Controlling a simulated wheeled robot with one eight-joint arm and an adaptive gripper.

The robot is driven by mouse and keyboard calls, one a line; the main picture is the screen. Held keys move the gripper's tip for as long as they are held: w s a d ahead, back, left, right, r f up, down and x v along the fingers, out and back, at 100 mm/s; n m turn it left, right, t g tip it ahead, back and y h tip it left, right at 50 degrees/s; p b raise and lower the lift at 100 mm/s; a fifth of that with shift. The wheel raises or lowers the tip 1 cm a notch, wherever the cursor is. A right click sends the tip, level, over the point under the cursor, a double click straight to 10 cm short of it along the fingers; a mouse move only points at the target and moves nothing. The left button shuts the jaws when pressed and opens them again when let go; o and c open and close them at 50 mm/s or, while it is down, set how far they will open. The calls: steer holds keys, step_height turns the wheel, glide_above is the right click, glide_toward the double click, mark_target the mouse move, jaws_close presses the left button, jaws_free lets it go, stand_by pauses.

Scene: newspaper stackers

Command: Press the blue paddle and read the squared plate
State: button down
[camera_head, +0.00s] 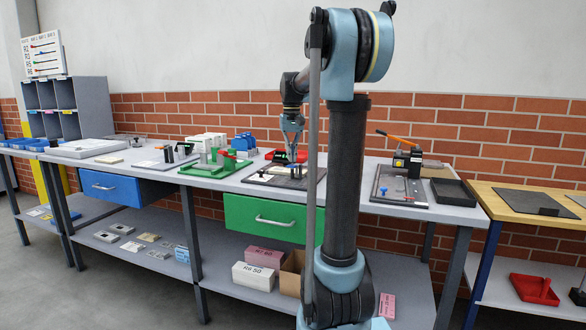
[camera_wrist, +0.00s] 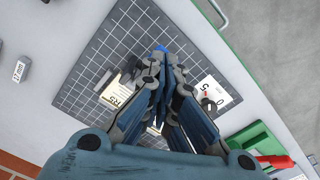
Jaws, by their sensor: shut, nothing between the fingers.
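The squared plate, a dark board with a pale grid, lies under my gripper in the wrist view (camera_wrist: 88,78); it also shows on the bench in the head view (camera_head: 312,180). My gripper (camera_wrist: 163,62) is shut and empty, pointing down over the plate. In the head view my gripper (camera_head: 291,150) is over the middle of the bench. A small blue piece (camera_wrist: 161,48), possibly the blue paddle, shows just beyond the fingertips; I cannot tell whether they touch it. A cream block marked R5 (camera_wrist: 113,95) and a white marked card (camera_wrist: 216,93) flank the fingers, which hide the plate's middle.
A green fixture (camera_head: 215,168) stands left of the plate, and a red tray (camera_head: 287,156) behind it. A grey board with a black device (camera_head: 408,161) is to the right. A grey labelled piece (camera_wrist: 21,70) lies beside the plate. A green drawer (camera_head: 268,218) is below.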

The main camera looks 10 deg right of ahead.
steer(key=shift+f, duration=1.8)
stand_by(0.5)
step_height(320, 180, up, 10)
stand_by(1.4)
stand_by(0.5)
steer(key=s+d+f+t, duration=0.1)
steer(key=s+f+t, duration=0.1)
steer(key=s+f, duration=2.9)
steer(key=s, duration=0.4)
